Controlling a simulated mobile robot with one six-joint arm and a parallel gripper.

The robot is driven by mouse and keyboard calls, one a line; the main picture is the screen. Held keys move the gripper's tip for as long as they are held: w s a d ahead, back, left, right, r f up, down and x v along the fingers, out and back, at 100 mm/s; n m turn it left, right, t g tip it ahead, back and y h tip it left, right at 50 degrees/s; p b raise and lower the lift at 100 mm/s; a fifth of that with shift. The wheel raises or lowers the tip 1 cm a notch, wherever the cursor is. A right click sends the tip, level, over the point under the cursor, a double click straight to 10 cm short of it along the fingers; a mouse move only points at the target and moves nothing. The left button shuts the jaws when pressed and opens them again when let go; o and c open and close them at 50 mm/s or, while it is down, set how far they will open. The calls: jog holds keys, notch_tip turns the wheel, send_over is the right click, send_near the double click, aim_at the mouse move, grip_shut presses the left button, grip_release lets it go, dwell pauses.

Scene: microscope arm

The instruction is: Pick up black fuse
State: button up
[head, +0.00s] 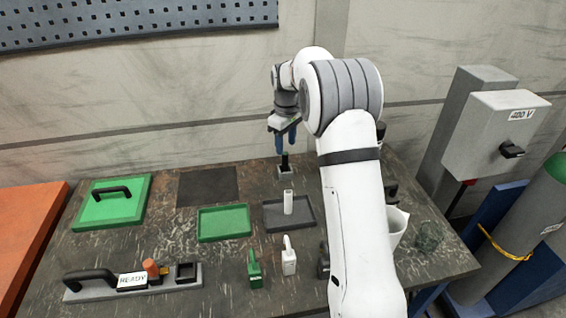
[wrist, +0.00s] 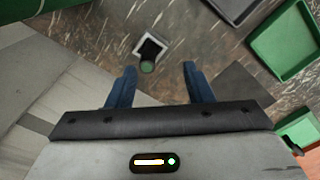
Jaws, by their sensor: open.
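The black fuse (head: 285,160) stands upright in a small light grey square holder (head: 285,173) at the back middle of the table. In the wrist view, a round greenish top, probably the fuse's (wrist: 148,67), shows in front of the holder (wrist: 138,45) with its dark opening. My gripper (head: 286,150) points down above the fuse with its blue fingers apart. In the wrist view the fuse top lies between the lines of the two fingertips (wrist: 159,68), nearer the left one. Nothing is held. How far the fingertips are above the fuse is hard to tell.
A grey tray (head: 270,224) holds a white cylinder (head: 288,204). A green tray (head: 201,235), a dark mat (head: 208,186) and a green lid with a handle (head: 130,212) lie left. Green (head: 254,271) and white (head: 289,262) pieces stand in front. My arm hides part of the table's right.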

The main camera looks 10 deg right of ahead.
aim_at(285, 153)
jog(key=shift+w+f+n, duration=0.3)
jog(key=shift+w+f, duration=0.6)
jog(key=shift+f, duration=0.1)
jog(key=shift+w+f, duration=0.1)
jog(key=shift+f, duration=0.25)
jog(key=f, duration=0.2)
jog(key=f+p, duration=0.1)
jog(key=f, duration=0.4)
jog(key=shift+w+d+f+p, duration=0.1)
jog(key=shift+w+d+p, duration=0.05)
jog(key=shift+w+p, duration=0.25)
grip_shut()
